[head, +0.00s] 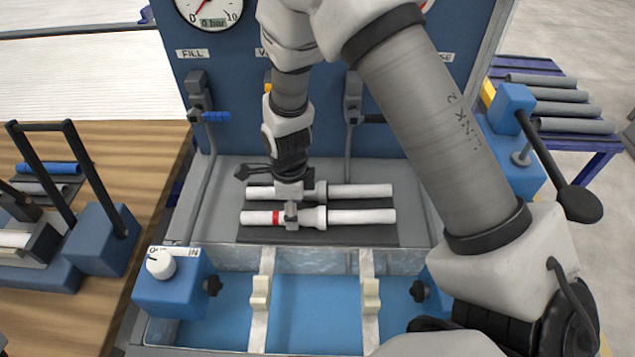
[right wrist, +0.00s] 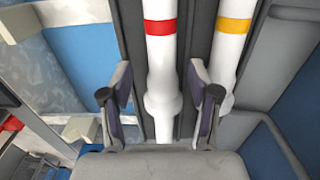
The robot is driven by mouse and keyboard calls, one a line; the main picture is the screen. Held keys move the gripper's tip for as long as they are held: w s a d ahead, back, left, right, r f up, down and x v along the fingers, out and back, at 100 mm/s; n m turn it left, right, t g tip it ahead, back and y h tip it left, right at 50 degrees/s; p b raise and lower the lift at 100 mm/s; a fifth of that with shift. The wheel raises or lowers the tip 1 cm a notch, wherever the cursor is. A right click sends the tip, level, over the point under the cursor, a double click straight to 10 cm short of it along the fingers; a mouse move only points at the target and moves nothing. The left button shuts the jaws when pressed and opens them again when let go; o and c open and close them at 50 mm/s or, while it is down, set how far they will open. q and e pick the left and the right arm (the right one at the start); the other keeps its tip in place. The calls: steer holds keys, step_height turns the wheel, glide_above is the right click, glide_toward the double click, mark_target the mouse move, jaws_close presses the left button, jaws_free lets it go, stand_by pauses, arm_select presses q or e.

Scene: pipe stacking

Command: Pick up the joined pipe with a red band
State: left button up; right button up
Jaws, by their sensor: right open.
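The joined pipe with a red band (head: 345,216) lies left to right on a dark rest at the back of the blue machine, its red ring left of the thicker joint. It also shows in the right wrist view (right wrist: 162,58), running between my fingers. My right gripper (head: 290,205) points down over the pipes, just left of the joint. In the right wrist view the right gripper (right wrist: 160,85) is open, with one finger on each side of the red-banded pipe. Whether the fingers touch it I cannot tell. My left gripper is not in view.
A second white pipe (head: 362,190) with a yellow band (right wrist: 234,25) lies parallel, close behind. A water basin (head: 318,310) with pale supports is in front. Blue valve boxes (head: 176,290) flank it. A panel with gauges (head: 210,12) rises behind.

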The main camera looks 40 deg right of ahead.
steer(key=f, duration=0.3)
steer(key=shift+w+d, duration=0.1)
steer(key=shift+w, duration=0.1)
steer(key=shift+c, duration=1)
steer(key=shift+s, duration=0.1)
jaws_close()
step_height(320, 180, up, 9)
steer(key=shift+r, duration=0.15)
steer(key=p, duration=0.2)
steer(key=r+p, duration=0.1)
steer(key=p, duration=0.2)
steer(key=shift+s+a+y, duration=0.25)
steer(key=shift+s+y, duration=0.05)
steer(key=shift+d+f+t, duration=0.1)
steer(key=shift+f+t, duration=0.2)
steer(key=shift+f, duration=0.05)
step_height(320, 180, down, 6)
steer(key=b, duration=0.6)
steer(key=shift+r, duration=0.2)
steer(key=shift+f+b, duration=0.65)
steer(key=shift+f, duration=0.7)
